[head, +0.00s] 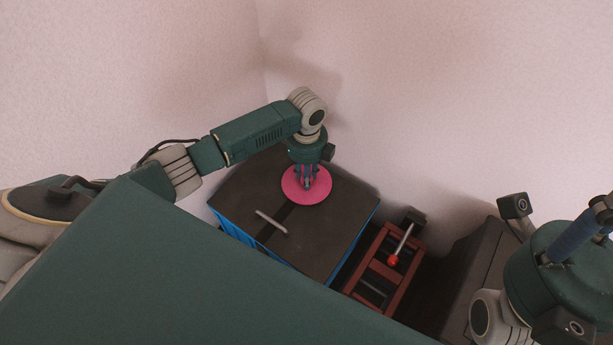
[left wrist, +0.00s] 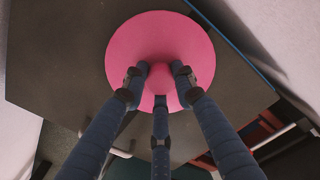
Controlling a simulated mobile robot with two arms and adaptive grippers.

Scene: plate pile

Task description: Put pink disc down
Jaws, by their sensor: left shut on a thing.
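The pink disc (head: 318,194) is a flat round plate with a round knob at its middle. It is over the far part of a dark-topped box-like stand (head: 335,235) with blue sides. My left gripper (head: 307,184) points down and is shut on the disc's knob. In the left wrist view the three fingers close around the knob of the pink disc (left wrist: 196,48). I cannot tell whether the disc touches the dark top or is slightly above it. My right gripper (head: 575,238) shows only in part at the right edge, and its fingertips are not clear.
A grey bar handle (head: 271,222) lies on the near part of the dark top. A reddish-brown frame (head: 378,272) with a red-knobbed lever (head: 393,260) stands to the right. A dark cabinet (head: 478,265) is beyond it. Pale walls are close behind the stand.

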